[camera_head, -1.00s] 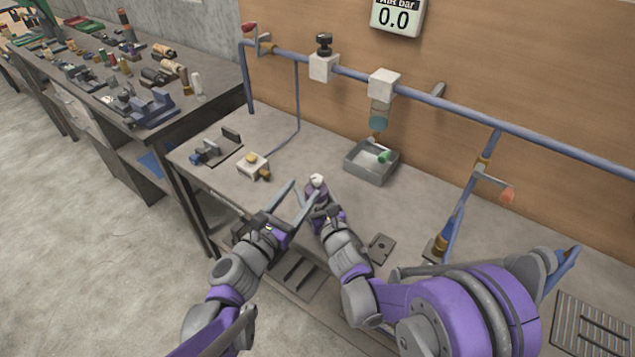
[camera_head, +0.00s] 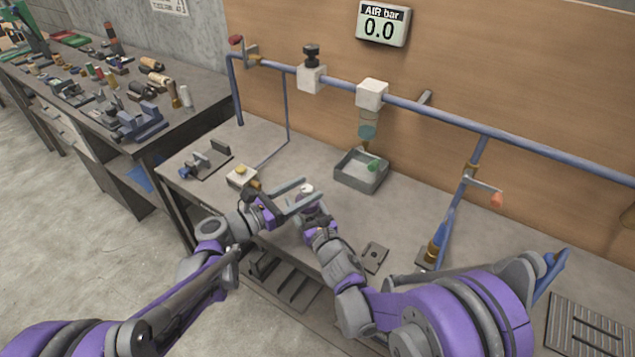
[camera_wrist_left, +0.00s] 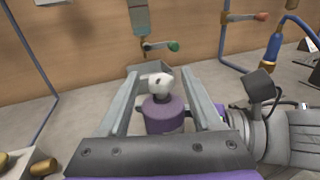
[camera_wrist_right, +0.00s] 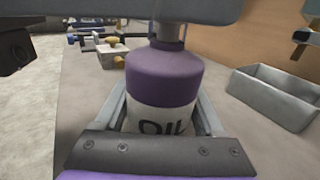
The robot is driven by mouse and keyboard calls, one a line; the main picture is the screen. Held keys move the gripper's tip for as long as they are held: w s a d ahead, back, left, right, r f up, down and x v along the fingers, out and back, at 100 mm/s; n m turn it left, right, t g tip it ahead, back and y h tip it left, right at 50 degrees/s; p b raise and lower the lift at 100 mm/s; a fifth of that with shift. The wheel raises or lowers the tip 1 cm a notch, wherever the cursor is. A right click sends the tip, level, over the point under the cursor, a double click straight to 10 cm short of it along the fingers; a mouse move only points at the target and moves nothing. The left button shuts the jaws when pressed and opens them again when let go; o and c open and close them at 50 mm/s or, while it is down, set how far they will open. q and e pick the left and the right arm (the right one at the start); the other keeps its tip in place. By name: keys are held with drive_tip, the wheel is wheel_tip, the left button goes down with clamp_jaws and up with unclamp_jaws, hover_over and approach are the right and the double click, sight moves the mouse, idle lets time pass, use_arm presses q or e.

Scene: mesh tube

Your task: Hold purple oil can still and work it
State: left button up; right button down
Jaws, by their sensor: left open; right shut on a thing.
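The purple oil can (camera_wrist_right: 165,85) has a white band lettered "OIL" and stands upright between the fingers of my right gripper (camera_wrist_right: 165,110), which is shut on it. The can's white top (camera_head: 306,188) shows in the head view, where the grippers hide most of its body. In the left wrist view the can (camera_wrist_left: 163,112) and its white cap (camera_wrist_left: 157,83) sit between the spread fingers of my left gripper (camera_wrist_left: 165,95). The left gripper is open around the can's upper part, and I cannot tell whether it touches. In the right wrist view a grey left finger crosses above the can.
A grey tray (camera_head: 341,178) stands behind the can under the filter bowl. A box with a yellow button (camera_head: 241,177) and a small vise (camera_head: 207,160) stand to the left. A flat plate (camera_head: 374,257) lies to the right. A blue pipe (camera_head: 440,118) runs along the wall.

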sight(311, 186)
use_arm(q)
drive_tip(key=shift+x, duration=2.2)
drive_tip(key=shift+c, duration=0.3)
clamp_jaws()
